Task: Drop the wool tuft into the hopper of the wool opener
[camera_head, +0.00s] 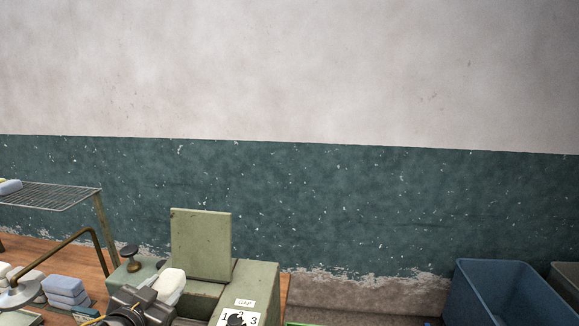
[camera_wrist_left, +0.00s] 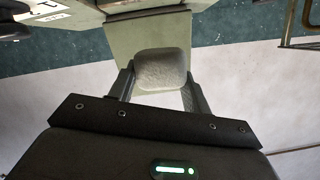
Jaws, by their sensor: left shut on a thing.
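The wool tuft (camera_head: 171,283) is a pale, rounded block. My left gripper (camera_head: 159,287) is shut on it; in the left wrist view the tuft (camera_wrist_left: 162,70) sits between the two fingertips (camera_wrist_left: 160,85). The wool opener (camera_head: 257,284) is a green machine with a raised lid plate (camera_head: 201,246). Its hopper opening (camera_head: 200,299) lies in front of the plate, partly hidden by my gripper. The tuft appears over the left side of the opening; I cannot tell its height. My right gripper is not in view.
A wire rack (camera_head: 50,196) stands at the left. Blue-grey blocks (camera_head: 66,288) are stacked on the wooden bench under it, beside a curved brass pipe (camera_head: 62,247). A dark knob (camera_head: 129,252) rises left of the lid plate. A blue bin (camera_head: 505,291) stands at the right.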

